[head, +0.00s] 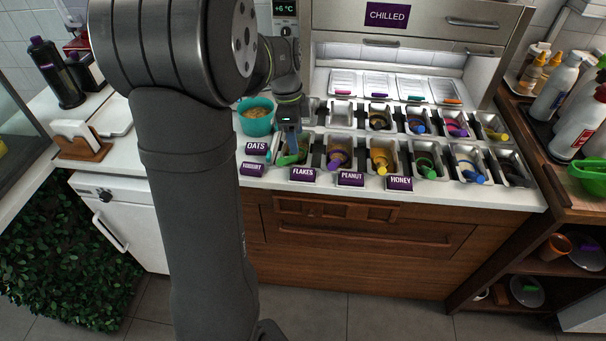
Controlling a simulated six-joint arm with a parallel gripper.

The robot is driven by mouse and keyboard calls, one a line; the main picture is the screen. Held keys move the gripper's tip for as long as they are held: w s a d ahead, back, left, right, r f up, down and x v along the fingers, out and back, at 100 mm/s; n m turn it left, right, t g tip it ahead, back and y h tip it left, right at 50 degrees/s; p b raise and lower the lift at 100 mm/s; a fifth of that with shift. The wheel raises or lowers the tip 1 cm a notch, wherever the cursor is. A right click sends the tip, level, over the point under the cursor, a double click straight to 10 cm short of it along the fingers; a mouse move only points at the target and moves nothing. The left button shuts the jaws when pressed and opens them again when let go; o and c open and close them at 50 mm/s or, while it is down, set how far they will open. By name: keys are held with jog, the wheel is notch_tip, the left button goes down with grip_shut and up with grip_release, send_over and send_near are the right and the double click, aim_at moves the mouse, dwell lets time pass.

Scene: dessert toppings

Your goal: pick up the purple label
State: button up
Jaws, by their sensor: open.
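Several small purple labels with white lettering stand along the front left of the white counter. They read OATS (256,148), a partly cut-off one (251,169) behind my arm's edge, FLAKES (303,175), PEANUT (351,179) and HONEY (400,183). A larger purple CHILLED sign (387,15) is on the steel unit above. I cannot tell which one is the purple label of the task. My gripper (289,152) is open and points down over the left front bin, behind the FLAKES label and right of the OATS label. Its fingertips are small and hard to make out.
Two rows of steel bins (383,158) with coloured scoops fill the counter. A teal bowl (256,121) stands just left of my gripper. Bottles (557,82) crowd the right shelf. A napkin holder (80,145) is at left. My arm hides the counter's left part.

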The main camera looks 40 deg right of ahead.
aim_at(303, 172)
jog(key=f, duration=0.4)
jog(key=d+f, duration=0.1)
jog(key=f, duration=0.3)
jog(key=s+f, duration=0.1)
jog(key=f, duration=0.3)
jog(key=shift+d+f, duration=0.2)
jog(key=shift+f, duration=0.1)
jog(key=shift+c, duration=0.2)
jog(key=c, duration=1)
